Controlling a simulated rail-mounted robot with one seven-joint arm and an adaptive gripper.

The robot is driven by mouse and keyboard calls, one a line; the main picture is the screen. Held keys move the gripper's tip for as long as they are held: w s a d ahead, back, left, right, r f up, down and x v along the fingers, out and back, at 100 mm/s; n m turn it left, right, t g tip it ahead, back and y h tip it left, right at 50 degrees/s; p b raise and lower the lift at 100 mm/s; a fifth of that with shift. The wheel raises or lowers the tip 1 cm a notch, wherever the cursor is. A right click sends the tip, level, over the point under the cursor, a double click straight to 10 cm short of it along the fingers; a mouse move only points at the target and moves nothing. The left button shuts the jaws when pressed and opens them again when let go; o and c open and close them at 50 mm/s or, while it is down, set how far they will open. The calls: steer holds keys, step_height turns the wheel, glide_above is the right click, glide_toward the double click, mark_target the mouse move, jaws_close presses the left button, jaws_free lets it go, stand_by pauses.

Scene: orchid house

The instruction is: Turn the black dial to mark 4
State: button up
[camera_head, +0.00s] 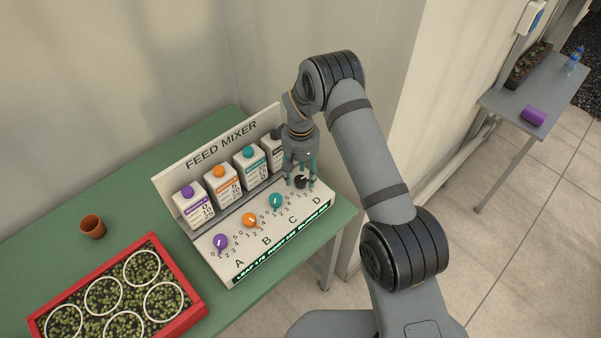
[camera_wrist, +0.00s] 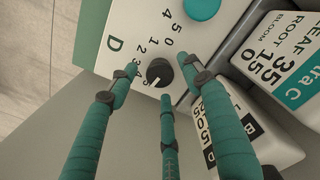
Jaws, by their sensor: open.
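The black dial (camera_head: 301,181) sits above the letter D at the right end of the white feed mixer (camera_head: 257,262). My gripper (camera_head: 300,172) points down over it, its teal fingers spread. In the wrist view the black dial (camera_wrist: 158,71) lies between the three open fingertips of my gripper (camera_wrist: 157,82), with a visible gap at the left finger; contact with the others cannot be told. A short white line on the dial points toward the lower left there. Small digits ring the dial, partly hidden; I cannot tell which mark the line meets.
Purple (camera_head: 220,242), orange (camera_head: 249,220) and teal (camera_head: 275,202) dials stand in a row to the left. Bottle-like feed packs (camera_head: 194,208) stand behind. A red seedling tray (camera_head: 186,265) and a brown pot (camera_head: 92,227) are on the green table (camera_head: 60,258).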

steer(key=shift+f, duration=0.35)
steer(key=shift+c, duration=0.3)
steer(key=c, duration=1.1)
